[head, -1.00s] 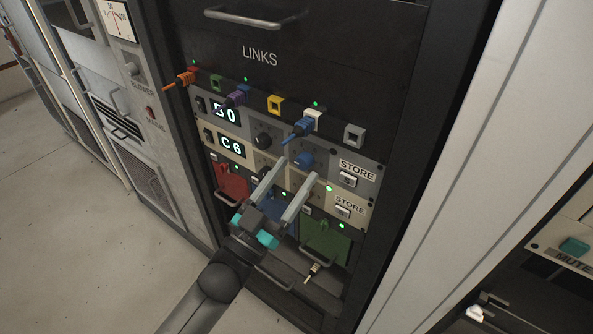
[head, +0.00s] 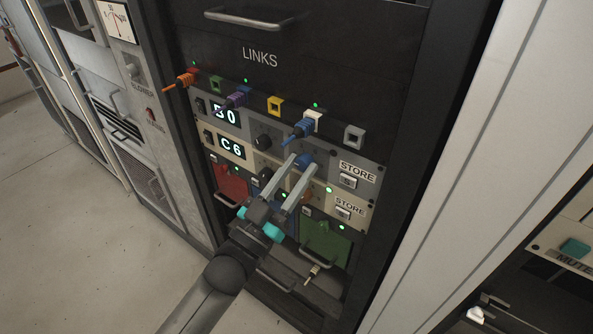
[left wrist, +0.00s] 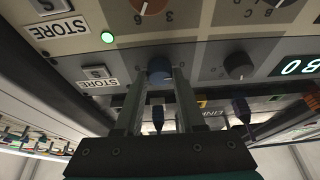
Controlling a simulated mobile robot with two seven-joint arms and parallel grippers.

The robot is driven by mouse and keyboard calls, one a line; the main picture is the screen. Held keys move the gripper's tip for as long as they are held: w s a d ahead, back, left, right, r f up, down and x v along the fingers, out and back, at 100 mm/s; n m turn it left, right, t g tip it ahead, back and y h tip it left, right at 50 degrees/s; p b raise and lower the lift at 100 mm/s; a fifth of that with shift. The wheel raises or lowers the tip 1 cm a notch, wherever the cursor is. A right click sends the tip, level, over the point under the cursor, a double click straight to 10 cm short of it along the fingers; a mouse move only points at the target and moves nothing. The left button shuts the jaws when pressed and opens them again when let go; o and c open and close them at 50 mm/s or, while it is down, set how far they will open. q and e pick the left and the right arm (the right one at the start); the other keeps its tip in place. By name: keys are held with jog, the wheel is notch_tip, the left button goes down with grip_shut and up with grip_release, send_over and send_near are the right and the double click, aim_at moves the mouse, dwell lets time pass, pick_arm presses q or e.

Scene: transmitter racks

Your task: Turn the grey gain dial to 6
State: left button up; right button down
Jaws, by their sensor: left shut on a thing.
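A grey unit in the rack carries a lit display reading B0 (head: 226,113), a black dial (head: 263,141) and a blue dial (head: 305,160). My left gripper (head: 299,159) reaches up from below, its two fingers on either side of the blue dial and shut on it. In the left wrist view the blue dial (left wrist: 158,70) sits between the fingertips and the black dial (left wrist: 238,66) stands clear to the right. The blue dial's scale marks are too small or hidden to read. My right gripper is not in view.
Just below, a cream unit has a display reading C6 (head: 231,147) and an orange dial (left wrist: 150,5). Link sockets with an orange plug (head: 186,79), a purple plug (head: 237,96) and a blue plug (head: 303,128) run above. STORE buttons (head: 348,181) lie to the right.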

pick_arm(q)
grip_shut()
